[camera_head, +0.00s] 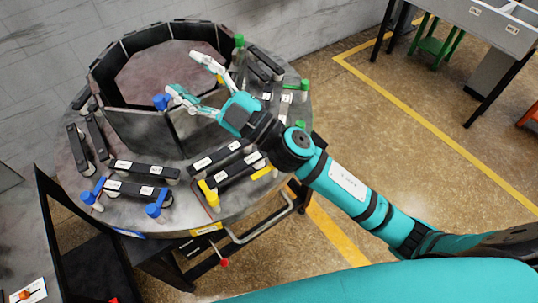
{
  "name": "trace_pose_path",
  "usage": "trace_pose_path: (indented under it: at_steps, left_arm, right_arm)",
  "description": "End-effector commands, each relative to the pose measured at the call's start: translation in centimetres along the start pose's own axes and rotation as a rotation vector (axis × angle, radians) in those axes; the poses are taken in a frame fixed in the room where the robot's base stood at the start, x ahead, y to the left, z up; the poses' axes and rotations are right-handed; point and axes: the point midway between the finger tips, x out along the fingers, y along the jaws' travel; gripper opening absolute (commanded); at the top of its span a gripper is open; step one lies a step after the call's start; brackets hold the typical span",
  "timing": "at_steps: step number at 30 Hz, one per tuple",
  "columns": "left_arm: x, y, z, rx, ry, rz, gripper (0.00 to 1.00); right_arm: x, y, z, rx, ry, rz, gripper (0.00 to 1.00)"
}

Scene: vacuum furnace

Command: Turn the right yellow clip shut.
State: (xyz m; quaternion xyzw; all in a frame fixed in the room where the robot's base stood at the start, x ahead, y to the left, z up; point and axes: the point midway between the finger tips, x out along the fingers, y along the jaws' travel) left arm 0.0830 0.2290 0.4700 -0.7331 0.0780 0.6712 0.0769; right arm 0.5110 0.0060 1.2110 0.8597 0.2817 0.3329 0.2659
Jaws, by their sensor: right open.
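My right gripper (181,73) is open and empty, its two pale fingers spread above the near rim of the ring on the round furnace table. Its teal arm reaches in from the lower right. The right yellow clip (262,173) shows only as a small yellow piece at the table's front right, beside my forearm, which hides part of that area; I cannot tell its turn. The left yellow clip (209,193) stands at the left end of the same black bar. The gripper is well behind both yellow clips and apart from them. My left gripper is not in view.
Blue clips (156,209) stand at the front left, and green clips (304,88) at the right. Black bars (141,171) lie around the dark ring wall (135,127). A metal handle (262,232) juts from the table front. A grey bench (487,35) stands far right; floor between is clear.

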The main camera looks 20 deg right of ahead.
Motion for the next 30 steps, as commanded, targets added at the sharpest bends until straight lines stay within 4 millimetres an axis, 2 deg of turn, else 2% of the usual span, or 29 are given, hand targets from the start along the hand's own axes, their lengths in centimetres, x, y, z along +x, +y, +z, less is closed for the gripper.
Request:
trace_pose_path:
  at_steps: [1,3,4,5,7,9,11,13,15,18,21,23,26,30]
  left_arm:
    - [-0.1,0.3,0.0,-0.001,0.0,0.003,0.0]
    - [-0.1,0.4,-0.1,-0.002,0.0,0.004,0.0]
    - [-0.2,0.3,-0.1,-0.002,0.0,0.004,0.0]
    - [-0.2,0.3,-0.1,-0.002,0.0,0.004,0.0]
    - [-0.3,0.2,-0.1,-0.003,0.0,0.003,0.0]
    - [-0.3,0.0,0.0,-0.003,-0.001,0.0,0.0]
    - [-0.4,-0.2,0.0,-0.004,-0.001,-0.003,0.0]
    - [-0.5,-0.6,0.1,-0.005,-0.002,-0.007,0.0]
    - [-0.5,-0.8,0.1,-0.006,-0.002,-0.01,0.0]
    - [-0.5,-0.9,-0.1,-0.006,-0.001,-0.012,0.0]
    - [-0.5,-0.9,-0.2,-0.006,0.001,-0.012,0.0]
    - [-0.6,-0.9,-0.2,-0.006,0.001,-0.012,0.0]
    - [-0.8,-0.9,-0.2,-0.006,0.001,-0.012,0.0]
    - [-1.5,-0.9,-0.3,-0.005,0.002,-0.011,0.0]
  right_arm:
    - [1.3,-1.7,-2.6,-0.087,0.14,-0.129,0.53]
    - [1.4,-5.1,-4.8,-0.194,0.297,-0.338,0.53]
    - [1.0,-6.6,-5.2,-0.241,0.351,-0.438,0.53]
    - [0.4,-8.1,-5.2,-0.286,0.393,-0.543,0.53]
    - [-1.7,-10.7,-3.9,-0.396,0.452,-0.801,0.53]
    - [-4.4,-12.0,-0.9,-0.503,0.446,-1.071,0.53]
    - [-7.0,-11.6,2.5,-0.587,0.388,-1.3,0.53]
    - [-9.9,-9.5,6.6,-0.67,0.27,-1.536,0.53]
    - [-12.3,-6.4,9.9,-0.73,0.124,-1.725,0.53]
    - [-14.8,-1.9,12.9,-0.78,-0.077,-1.907,0.53]
    - [-16.2,1.1,14.2,-0.799,-0.211,-2.0,0.53]
    - [-16.7,1.9,14.5,-0.802,-0.25,-2.026,0.53]
    - [-17.2,1.9,15.0,-0.801,-0.269,-2.04,0.53]
    - [-17.9,0.5,16.2,-0.798,-0.264,-2.04,0.53]
